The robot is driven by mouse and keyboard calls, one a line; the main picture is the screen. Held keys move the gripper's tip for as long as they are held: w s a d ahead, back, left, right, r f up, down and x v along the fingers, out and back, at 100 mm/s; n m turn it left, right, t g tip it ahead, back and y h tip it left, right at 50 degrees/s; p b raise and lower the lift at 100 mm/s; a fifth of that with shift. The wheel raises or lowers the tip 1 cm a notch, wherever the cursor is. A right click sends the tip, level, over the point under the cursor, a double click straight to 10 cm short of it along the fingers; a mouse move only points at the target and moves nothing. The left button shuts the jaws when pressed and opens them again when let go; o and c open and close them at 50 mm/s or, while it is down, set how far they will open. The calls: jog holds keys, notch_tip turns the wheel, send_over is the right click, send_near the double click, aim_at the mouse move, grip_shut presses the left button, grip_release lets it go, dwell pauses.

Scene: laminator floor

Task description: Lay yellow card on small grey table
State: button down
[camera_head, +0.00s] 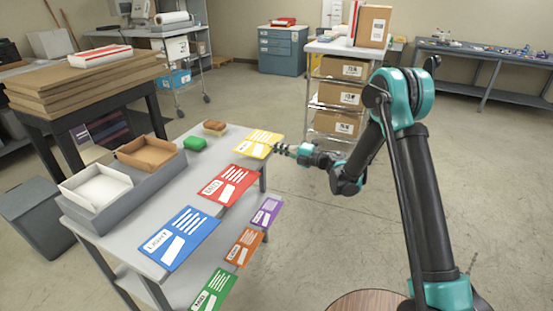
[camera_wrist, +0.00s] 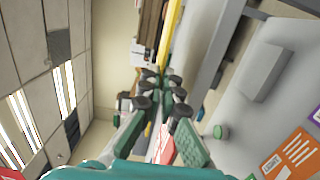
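The yellow card (camera_head: 258,143) lies face up at the far right corner of a grey table (camera_head: 170,243), its right edge reaching the table edge or a little past it. My gripper (camera_head: 280,149) is at that right edge, coming in level from the right. In the wrist view the card shows as a thin yellow strip (camera_wrist: 170,35), seen edge-on, in line with my fingertips (camera_wrist: 163,80). The fingertips are close together with a narrow gap; whether they pinch the card I cannot tell. No other small grey table shows clearly.
Purple, orange and green cards are on a lower shelf. Open floor lies right of the table.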

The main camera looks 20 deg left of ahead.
jog(key=shift+f, duration=2.45)
jog(key=c, duration=1.7)
grip_release()
jog(key=shift+f, duration=0.1)
